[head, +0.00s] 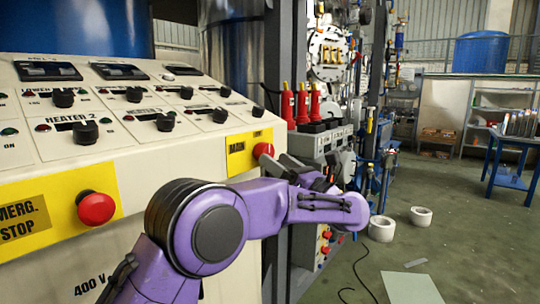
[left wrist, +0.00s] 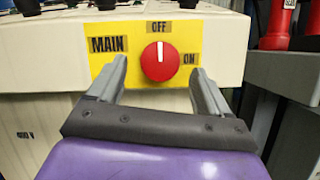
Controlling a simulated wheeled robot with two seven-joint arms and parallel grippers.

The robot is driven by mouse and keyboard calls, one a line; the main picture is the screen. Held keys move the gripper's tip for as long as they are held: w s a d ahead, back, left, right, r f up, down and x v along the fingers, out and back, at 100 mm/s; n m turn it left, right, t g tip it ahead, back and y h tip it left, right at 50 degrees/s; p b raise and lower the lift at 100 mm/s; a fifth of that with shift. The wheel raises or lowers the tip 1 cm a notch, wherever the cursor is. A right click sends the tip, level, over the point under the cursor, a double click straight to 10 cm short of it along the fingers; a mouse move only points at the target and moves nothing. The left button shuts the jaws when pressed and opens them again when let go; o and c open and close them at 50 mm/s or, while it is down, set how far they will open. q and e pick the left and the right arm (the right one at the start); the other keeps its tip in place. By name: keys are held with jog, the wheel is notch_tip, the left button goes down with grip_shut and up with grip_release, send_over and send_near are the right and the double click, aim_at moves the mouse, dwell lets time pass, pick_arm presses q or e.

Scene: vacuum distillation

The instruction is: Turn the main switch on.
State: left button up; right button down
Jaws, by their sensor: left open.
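The main switch is a round red knob (left wrist: 158,62) on a yellow plate marked MAIN, OFF and ON. The knob also shows in the head view (head: 263,150), at the right end of the cream control panel. My left gripper (left wrist: 160,77) is open and empty. In the left wrist view its fingers point at the panel, one on each side of the knob, with gaps on both sides. I cannot tell how far the fingertips are from the plate. My right gripper is not in view.
A red emergency stop button (head: 96,208) sits on the panel's front left. Heater knobs (head: 85,133) stand on the sloped top. Red-topped devices (head: 302,104) and a dark post (head: 286,60) stand just right of the switch. Open floor (head: 470,240) lies at the right.

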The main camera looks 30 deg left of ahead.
pick_arm(q)
jog(key=x, duration=0.3)
jog(key=shift+w+a, duration=0.1)
jog(key=shift+a, duration=0.05)
jog(key=c, duration=1)
jog(key=shift+c, duration=0.2)
